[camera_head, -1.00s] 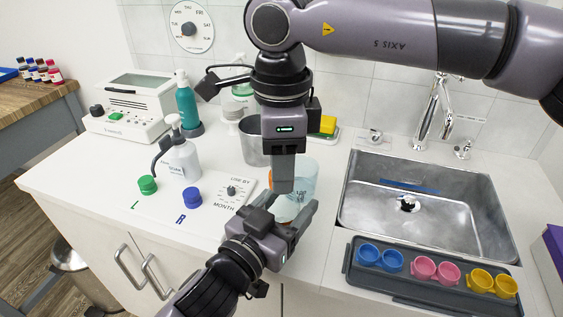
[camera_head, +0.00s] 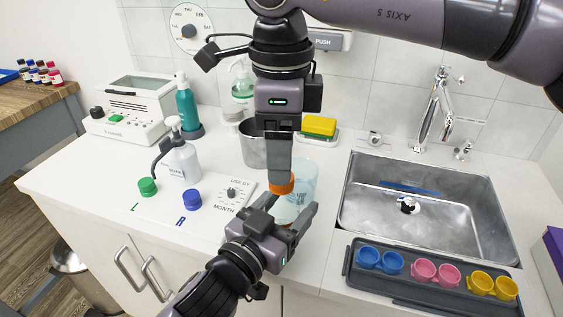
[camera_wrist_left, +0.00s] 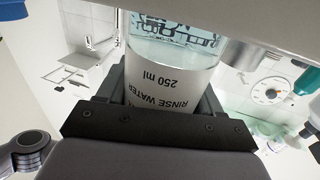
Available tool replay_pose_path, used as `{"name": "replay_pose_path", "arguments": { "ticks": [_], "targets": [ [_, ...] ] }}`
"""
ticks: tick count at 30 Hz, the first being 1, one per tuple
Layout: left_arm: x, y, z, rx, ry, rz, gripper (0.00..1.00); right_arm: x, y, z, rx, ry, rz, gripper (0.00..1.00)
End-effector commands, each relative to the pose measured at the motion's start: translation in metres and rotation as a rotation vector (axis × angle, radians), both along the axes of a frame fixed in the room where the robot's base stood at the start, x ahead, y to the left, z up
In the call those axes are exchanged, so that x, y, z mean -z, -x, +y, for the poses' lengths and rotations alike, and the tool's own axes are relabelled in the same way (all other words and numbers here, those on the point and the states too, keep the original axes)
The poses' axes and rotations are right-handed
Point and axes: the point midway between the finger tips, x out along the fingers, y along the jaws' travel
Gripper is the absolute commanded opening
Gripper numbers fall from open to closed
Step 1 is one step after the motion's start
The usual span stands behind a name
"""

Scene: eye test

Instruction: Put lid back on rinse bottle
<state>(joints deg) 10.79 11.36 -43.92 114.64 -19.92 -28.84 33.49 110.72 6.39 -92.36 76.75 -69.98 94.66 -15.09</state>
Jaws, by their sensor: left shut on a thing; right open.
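My left gripper (camera_head: 292,219) is shut on the rinse bottle (camera_head: 284,211), a clear bottle. In the left wrist view the rinse bottle (camera_wrist_left: 172,82) shows upside down, with the label "RINSE WATER 250 ml" between the fingers; its top is out of that view. The orange lid (camera_head: 282,187) is at the bottle's top, just under my right gripper (camera_head: 279,176). Whether the lid sits fully on the bottle's mouth cannot be told. My right gripper points down, is open, and its fingertips are at or just behind the lid.
A soap pump bottle (camera_head: 181,162) and green (camera_head: 147,187) and blue (camera_head: 192,198) caps are left. The sink (camera_head: 440,215) and a tray of coloured cups (camera_head: 351,267) are right.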

Motion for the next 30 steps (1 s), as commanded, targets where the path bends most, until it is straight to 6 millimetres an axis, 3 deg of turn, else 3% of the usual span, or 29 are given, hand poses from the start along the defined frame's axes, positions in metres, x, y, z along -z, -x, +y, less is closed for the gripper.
{"name": "replay_pose_path", "arguments": {
  "ticks": [6,12,24,25,27,30],
  "targets": [
    [0.0,0.0,0.0,0.0,-0.001,0.001,0.0,-0.05,0.0,0.001,0.001,-0.003,-0.003,0.66],
    [0.0,0.0,0.0,0.0,-0.001,0.001,0.0,-0.078,0.0,0.001,0.001,-0.002,0.0,0.66],
    [0.0,0.0,0.0,0.0,-0.001,0.001,0.0,-0.086,0.0,0.0,0.001,0.0,0.001,0.66],
    [0.0,0.0,0.0,0.0,-0.001,0.001,0.69,-0.086,0.0,0.0,0.001,0.0,0.001,0.66],
    [0.0,0.0,0.0,0.0,0.0,0.0,0.92,-0.086,0.0,0.0,0.001,0.0,0.001,0.66],
    [0.0,0.0,0.0,0.0,0.0,0.0,0.95,-0.086,0.0,0.0,0.001,0.0,0.001,0.66]
  ]
}}
